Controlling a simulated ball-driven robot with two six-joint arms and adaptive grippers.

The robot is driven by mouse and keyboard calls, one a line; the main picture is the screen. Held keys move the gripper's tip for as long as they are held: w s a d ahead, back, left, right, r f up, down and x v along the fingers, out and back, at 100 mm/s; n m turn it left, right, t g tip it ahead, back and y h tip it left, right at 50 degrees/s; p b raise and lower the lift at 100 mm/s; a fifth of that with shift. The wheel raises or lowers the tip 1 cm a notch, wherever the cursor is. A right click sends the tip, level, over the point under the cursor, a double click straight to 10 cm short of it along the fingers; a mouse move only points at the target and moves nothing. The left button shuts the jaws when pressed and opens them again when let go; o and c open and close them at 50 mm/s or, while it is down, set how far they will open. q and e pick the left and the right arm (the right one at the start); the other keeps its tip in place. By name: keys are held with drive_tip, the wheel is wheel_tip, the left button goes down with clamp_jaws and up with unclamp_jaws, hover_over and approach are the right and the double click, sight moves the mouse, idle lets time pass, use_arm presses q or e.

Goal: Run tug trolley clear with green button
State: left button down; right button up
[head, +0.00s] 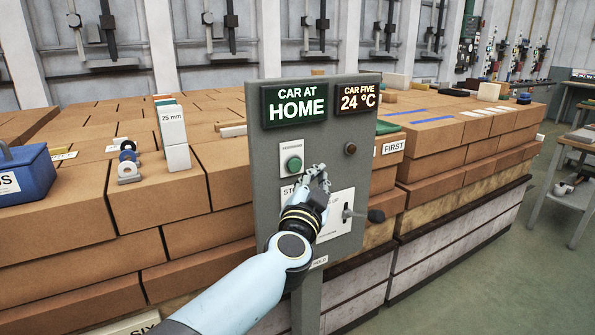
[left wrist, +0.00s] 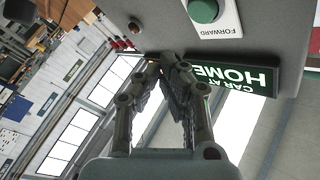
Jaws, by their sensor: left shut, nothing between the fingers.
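A grey control panel (head: 262,190) stands upright in front of the brick stack. Its green button (head: 294,164) sits on a white plate at the panel's left. In the left wrist view the green button (left wrist: 203,10) is at the top edge, with its plate marked FORWARD. A lit green display (head: 294,104) above it reads CAR AT HOME. My left gripper (head: 320,176) is shut and empty, in front of the panel, just right of and slightly below the button in the picture. In the left wrist view its fingertips (left wrist: 170,62) are together. I cannot make out a tug trolley. My right gripper is out of view.
A second display (head: 357,98) reads CAR FIVE 24 °C. A lever with a dark knob (head: 376,216) sticks out at the panel's lower right. Wide brick stacks (head: 450,140) fill the space behind. A blue box (head: 25,172) stands at left. Open floor (head: 490,280) lies right.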

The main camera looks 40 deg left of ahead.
sight(301, 167)
use_arm(q)
drive_tip(key=shift+w+a, duration=0.3)
drive_tip(key=shift+a, duration=0.45)
drive_tip(key=shift+w+a, duration=0.3)
drive_tip(key=shift+a, duration=0.4)
drive_tip(key=shift+w+a, duration=0.3)
drive_tip(key=shift+a, duration=0.45)
drive_tip(key=shift+w+a+p, duration=0.1)
drive_tip(key=shift+a+p, duration=0.3)
drive_tip(key=shift+w+a+r, duration=0.1)
drive_tip(key=shift+w+a, duration=0.1)
drive_tip(key=shift+a, duration=0.25)
idle(0.4)
drive_tip(key=shift+d, duration=0.1)
drive_tip(key=shift+s+d+p, duration=0.4)
drive_tip(key=shift+d+p, duration=0.2)
drive_tip(key=shift+d, duration=0.15)
